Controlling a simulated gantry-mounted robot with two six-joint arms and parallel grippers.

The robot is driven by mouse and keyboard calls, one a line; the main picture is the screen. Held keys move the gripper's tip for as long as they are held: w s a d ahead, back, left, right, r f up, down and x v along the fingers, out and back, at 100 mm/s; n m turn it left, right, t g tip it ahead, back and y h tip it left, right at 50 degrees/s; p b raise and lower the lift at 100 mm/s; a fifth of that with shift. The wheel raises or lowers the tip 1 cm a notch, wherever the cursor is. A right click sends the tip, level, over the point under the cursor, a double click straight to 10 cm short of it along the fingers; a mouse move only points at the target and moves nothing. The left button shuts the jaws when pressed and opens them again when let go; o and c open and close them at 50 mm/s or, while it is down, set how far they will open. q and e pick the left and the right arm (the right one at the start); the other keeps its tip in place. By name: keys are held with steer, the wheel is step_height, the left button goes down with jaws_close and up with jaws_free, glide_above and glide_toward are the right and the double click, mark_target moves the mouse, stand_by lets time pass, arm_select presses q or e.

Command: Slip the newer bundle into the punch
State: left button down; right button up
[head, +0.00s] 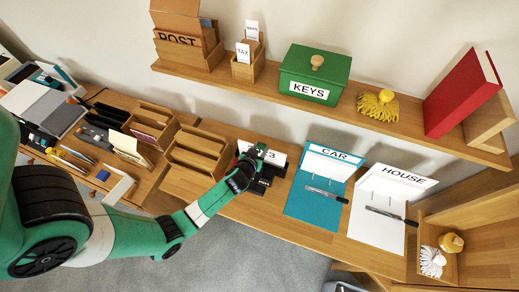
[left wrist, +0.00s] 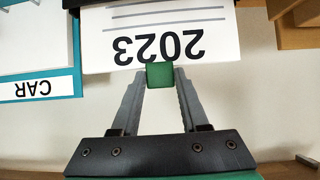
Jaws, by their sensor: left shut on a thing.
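A white paper bundle printed "2023" (left wrist: 165,40) is in my left gripper (left wrist: 160,76). The fingers are shut on a small green block (left wrist: 160,75) at the bundle's edge. In the head view the bundle (head: 274,153) is mostly hidden by my left gripper (head: 256,166), with only a "3" readable. The black punch (head: 260,187) lies on the desk under and in front of the gripper, partly covered. In the wrist view a dark edge (left wrist: 85,18) meets the bundle's far side. I cannot tell whether the sheets are in the slot. My right gripper is not in view.
A teal CAR folder (head: 298,204) and a white HOUSE folder (head: 362,223) lie open to the right. An empty wooden rack (head: 199,147) stands left of the punch. A shelf (head: 225,79) above carries a green KEYS box (head: 315,66) and a red book (head: 458,95).

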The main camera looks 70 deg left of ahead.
arm_select(q)
jaws_free()
stand_by(0.5)
steer(key=shift+r, duration=0.15)
step_height(320, 180, up, 8)
steer(key=p, duration=0.7)
stand_by(0.4)
